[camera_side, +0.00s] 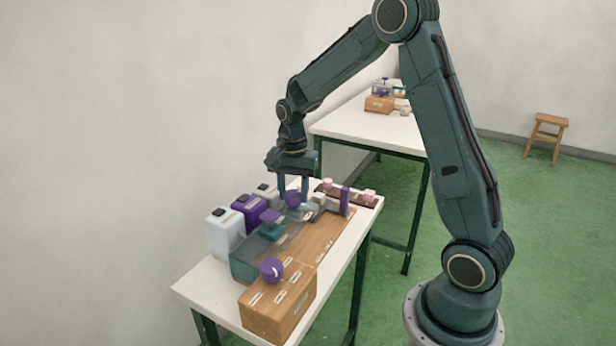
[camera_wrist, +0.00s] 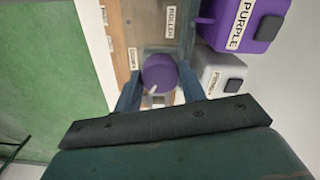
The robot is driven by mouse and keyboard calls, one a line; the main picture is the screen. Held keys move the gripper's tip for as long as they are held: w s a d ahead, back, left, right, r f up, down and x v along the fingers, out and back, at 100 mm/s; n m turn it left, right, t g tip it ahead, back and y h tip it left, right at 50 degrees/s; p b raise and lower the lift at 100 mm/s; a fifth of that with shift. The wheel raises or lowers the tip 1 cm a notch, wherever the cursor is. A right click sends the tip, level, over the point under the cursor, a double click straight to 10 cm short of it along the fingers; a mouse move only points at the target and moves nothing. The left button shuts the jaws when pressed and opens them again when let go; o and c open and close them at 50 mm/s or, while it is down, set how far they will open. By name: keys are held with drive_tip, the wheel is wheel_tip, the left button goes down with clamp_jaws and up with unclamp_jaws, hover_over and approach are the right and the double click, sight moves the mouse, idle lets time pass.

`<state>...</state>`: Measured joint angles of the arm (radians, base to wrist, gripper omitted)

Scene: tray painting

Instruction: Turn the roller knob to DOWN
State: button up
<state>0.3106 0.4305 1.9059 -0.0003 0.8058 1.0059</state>
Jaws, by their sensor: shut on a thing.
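The roller knob (camera_wrist: 160,72) is round and purple, with a white pointer line on its face aimed toward the lower left of the wrist view. My gripper (camera_wrist: 160,79) is shut on it, one finger on each side. A ROLLER label (camera_wrist: 171,22) lies beyond the knob, and a small label (camera_wrist: 134,58), too small to read surely, lies left of it. In the side view the knob (camera_side: 293,198) shows between my pointing-down fingers (camera_side: 293,193), at the far part of the wooden station (camera_side: 317,240).
A second purple knob (camera_side: 271,270) sits on the near wooden box (camera_side: 278,308). White and purple containers (camera_side: 226,234) line the left of the white table (camera_side: 200,286). A purple upright block (camera_side: 345,200) and pink items (camera_side: 369,196) stand right of the gripper. Another table (camera_side: 345,125) is behind.

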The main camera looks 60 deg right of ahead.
sight(294, 194)
drive_tip(key=m, duration=0.6)
drive_tip(key=shift+m, duration=0.3)
drive_tip(key=m, duration=0.5)
drive_tip(key=shift+m, duration=0.3)
drive_tip(key=o, duration=1)
wheel_tip(294, 194, up, 14)
drive_tip(key=shift+f, duration=0.1)
drive_tip(key=shift+s, duration=0.1)
idle(0.4)
